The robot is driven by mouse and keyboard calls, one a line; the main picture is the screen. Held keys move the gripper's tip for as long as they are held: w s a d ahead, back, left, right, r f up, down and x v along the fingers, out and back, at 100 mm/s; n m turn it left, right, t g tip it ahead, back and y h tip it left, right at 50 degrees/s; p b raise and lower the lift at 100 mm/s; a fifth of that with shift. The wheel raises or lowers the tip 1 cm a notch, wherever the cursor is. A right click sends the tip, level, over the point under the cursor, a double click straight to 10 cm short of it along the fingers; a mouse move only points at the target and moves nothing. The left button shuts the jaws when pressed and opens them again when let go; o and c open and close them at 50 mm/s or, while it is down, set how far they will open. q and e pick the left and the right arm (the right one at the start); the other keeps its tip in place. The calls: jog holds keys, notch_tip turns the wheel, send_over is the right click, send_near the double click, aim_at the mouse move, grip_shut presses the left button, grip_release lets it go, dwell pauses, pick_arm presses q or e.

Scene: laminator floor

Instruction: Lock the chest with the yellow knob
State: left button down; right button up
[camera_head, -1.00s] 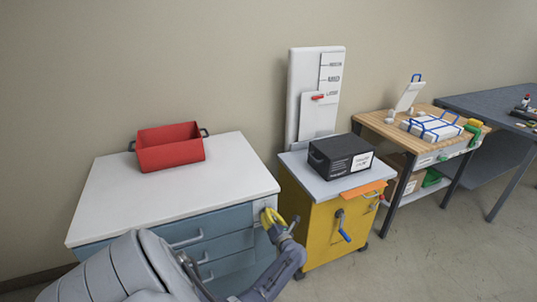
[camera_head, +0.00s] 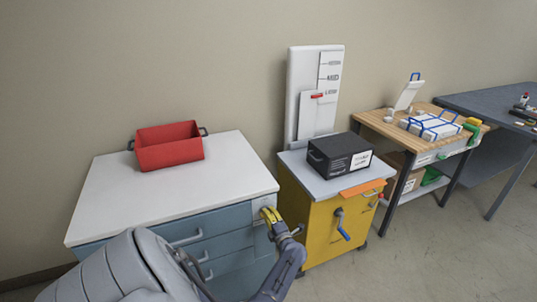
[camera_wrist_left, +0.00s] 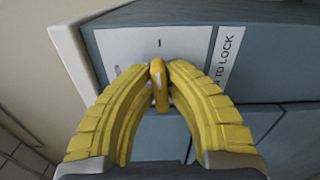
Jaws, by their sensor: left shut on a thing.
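The chest (camera_head: 217,218) is blue-grey with a white top and several drawers, at the left of the head view. The yellow knob (camera_wrist_left: 159,86) sits on a pale plate (camera_wrist_left: 125,45) on the chest's front, beside a strip with lettering that ends in "TO LOCK". My left gripper (camera_head: 270,215) is at the upper right corner of the chest's front. In the left wrist view its yellow fingers (camera_wrist_left: 161,72) are shut on the knob, one on each side. The fingers hide the knob in the head view. My right gripper is not in view.
A red bin (camera_head: 169,147) stands on the chest's top. To the right is a yellow cabinet (camera_head: 322,225) with a black box (camera_head: 340,155) on it and a blue-handled crank (camera_head: 342,228). A wooden bench (camera_head: 386,124) stands farther right.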

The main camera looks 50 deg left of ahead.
pick_arm(q)
jog(key=shift+m, duration=0.5)
jog(key=c, duration=1.4)
grip_release()
jog(key=v, duration=1.2)
